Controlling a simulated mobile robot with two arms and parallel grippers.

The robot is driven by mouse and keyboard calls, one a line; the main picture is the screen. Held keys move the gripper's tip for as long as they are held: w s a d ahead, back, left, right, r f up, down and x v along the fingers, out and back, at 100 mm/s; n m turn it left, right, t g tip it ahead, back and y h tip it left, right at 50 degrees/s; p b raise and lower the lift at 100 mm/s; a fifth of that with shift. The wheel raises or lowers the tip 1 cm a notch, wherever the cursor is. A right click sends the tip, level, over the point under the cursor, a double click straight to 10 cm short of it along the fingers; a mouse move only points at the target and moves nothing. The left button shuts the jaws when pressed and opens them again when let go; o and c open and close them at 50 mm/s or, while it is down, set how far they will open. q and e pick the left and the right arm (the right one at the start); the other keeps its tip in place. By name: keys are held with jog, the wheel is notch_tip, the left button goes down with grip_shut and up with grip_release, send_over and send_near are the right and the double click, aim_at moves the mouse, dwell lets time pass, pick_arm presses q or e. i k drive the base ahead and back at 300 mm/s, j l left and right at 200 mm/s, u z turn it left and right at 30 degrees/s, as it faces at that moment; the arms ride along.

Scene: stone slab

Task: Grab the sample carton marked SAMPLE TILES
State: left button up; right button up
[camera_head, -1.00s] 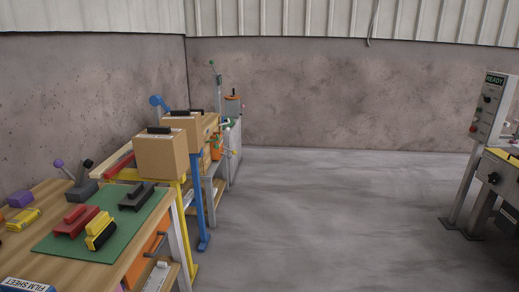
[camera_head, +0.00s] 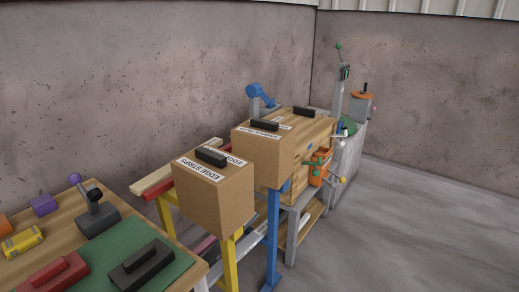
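A brown carton (camera_head: 212,203) with a black top handle stands in front on a yellow stand, its white labels reading EDGE STRIPS. Just behind and right of it, a second brown carton (camera_head: 262,157) with a black handle stands on a blue stand. Its white top label is too small and slanted to read surely. A third black handle (camera_head: 304,112) shows behind it, on a wooden surface or carton partly hidden by the second carton. I cannot make out SAMPLE TILES on any label. Neither gripper is in view.
A wooden bench with a green mat (camera_head: 140,239), a black block (camera_head: 142,266) and a red block (camera_head: 55,279) fills the lower left. A blue lever tool (camera_head: 257,97) and an orange holder (camera_head: 320,166) are farther back. The grey floor (camera_head: 410,235) at right is clear.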

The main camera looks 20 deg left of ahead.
aim_at(270, 145)
jog(key=i+u, duration=0.7)
jog(key=i+l+u, duration=0.3)
jog(key=i, duration=0.15)
jog(key=j, duration=0.1)
